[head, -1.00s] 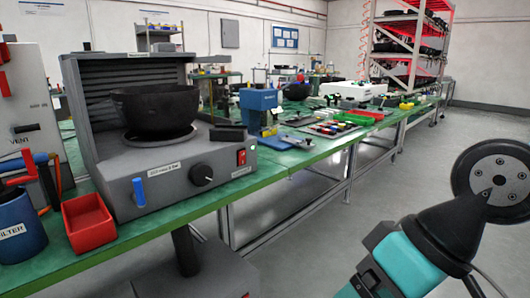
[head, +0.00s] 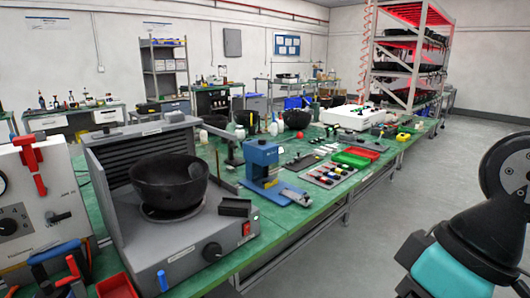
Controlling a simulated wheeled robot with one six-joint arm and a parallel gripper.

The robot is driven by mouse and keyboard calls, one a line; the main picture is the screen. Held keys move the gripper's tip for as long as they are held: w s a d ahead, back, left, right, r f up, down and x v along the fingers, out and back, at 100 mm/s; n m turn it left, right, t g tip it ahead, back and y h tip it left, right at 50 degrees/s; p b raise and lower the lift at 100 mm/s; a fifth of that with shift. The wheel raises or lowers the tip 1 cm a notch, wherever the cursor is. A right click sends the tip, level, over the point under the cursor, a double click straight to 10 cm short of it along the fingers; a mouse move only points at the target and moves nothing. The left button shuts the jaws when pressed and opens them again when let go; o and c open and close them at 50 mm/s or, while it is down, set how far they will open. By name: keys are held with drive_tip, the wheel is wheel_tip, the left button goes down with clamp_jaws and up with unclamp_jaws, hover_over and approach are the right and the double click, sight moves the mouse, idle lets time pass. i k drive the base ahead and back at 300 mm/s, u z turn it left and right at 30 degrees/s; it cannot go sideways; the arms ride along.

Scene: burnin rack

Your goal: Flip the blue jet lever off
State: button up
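A small blue lever (head: 162,281) stands roughly upright on the front of a grey bench machine (head: 190,240), left of its black knob (head: 211,252). The lever is low in the head view, and I cannot read any label that names it as the jet lever. The machine carries a black bowl (head: 168,180) and has a red switch (head: 247,229) on its front right. My arm shows at the lower right, well away from the machine. My gripper is not visible.
A red tray (head: 117,288) sits left of the machine. A white control box (head: 40,200) with a red handle stands at the far left. A blue press (head: 262,162) stands farther along the green bench. The floor (head: 385,225) right of the bench is clear.

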sight(161, 282)
drive_tip(key=z, duration=1.6)
drive_tip(key=k, duration=1.4)
drive_tip(key=u, duration=1.9)
drive_tip(key=i, duration=0.55)
